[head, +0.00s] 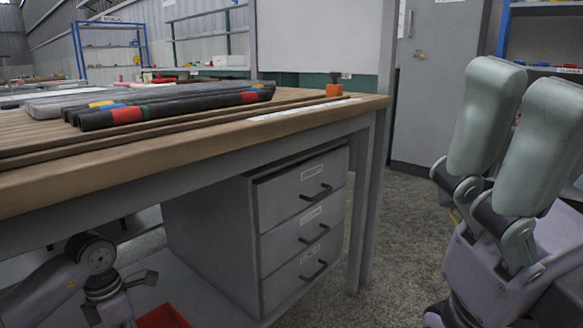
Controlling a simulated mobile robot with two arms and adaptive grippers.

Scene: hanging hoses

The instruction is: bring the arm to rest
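My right gripper (526,85) is at the right of the head view, with its two grey-green fingers pointing up. The fingers stand side by side, one partly overlapping the other from this angle, so I cannot tell whether they are open or shut. No object shows in it. It is apart from the workbench, over the floor. Part of my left arm shows at the lower left, below the benchtop; its gripper fingers are not visible.
A red bin (163,317) is at the lower edge. Clear floor (398,240) lies between bench and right gripper.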

